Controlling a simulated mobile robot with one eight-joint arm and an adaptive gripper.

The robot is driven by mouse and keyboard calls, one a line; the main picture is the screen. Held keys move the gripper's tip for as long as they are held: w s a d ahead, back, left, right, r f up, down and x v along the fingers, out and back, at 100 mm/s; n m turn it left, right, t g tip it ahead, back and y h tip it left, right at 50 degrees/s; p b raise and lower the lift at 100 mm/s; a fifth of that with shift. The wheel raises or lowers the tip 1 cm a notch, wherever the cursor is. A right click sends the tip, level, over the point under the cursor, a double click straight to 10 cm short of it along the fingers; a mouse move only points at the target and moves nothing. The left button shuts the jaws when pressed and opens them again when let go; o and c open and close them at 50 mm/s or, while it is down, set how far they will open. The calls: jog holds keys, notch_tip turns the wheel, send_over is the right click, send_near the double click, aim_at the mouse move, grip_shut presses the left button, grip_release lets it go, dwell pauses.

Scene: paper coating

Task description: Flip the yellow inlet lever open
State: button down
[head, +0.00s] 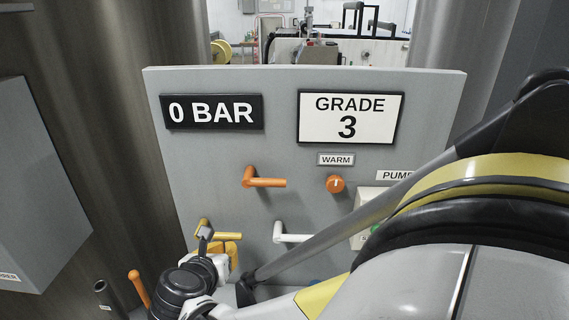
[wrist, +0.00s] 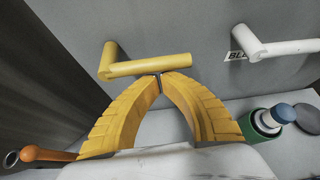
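The yellow inlet lever (wrist: 150,65) is a round pivot stub on the grey panel with a bar pointing right, close to level. In the head view the lever (head: 226,235) shows low on the panel, partly hidden by my wrist. My gripper (wrist: 160,76) has its two curved yellow fingers brought together at the tips, with only a thin dark line between them. The tips are right at the lower edge of the lever's bar, near its middle; whether they touch it I cannot tell. Nothing shows between the fingers. The gripper (head: 232,246) is partly hidden in the head view.
A white lever (head: 291,238) is to the right, and an orange lever (head: 264,182) above. An orange knob (head: 335,184) sits under the WARM label. An orange-handled rod (head: 138,288) stands at lower left. A green-and-blue cylinder (wrist: 270,118) is right of the fingers. The display (head: 212,112) reads 0 BAR.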

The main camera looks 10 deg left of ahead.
aim_at(221, 234)
jog(key=shift+r+n+h, duration=0.3)
notch_tip(221, 234, up, 2)
jog(key=shift+r+n+t+h+p, duration=0.25)
jog(key=shift+n+t+h+p, duration=0.1)
jog(key=shift+n+h, duration=0.85)
jog(key=shift+r, duration=0.25)
jog(key=shift+a+r, duration=0.1)
jog(key=shift+r, duration=0.45)
jog(key=shift+n+h, duration=0.5)
jog(key=shift+s+a+r+p, duration=0.2)
jog(key=shift+a+r+p, duration=0.85)
jog(key=shift+a+r, duration=0.9)
jog(key=shift+a, duration=0.1)
jog(key=shift+d, duration=0.1)
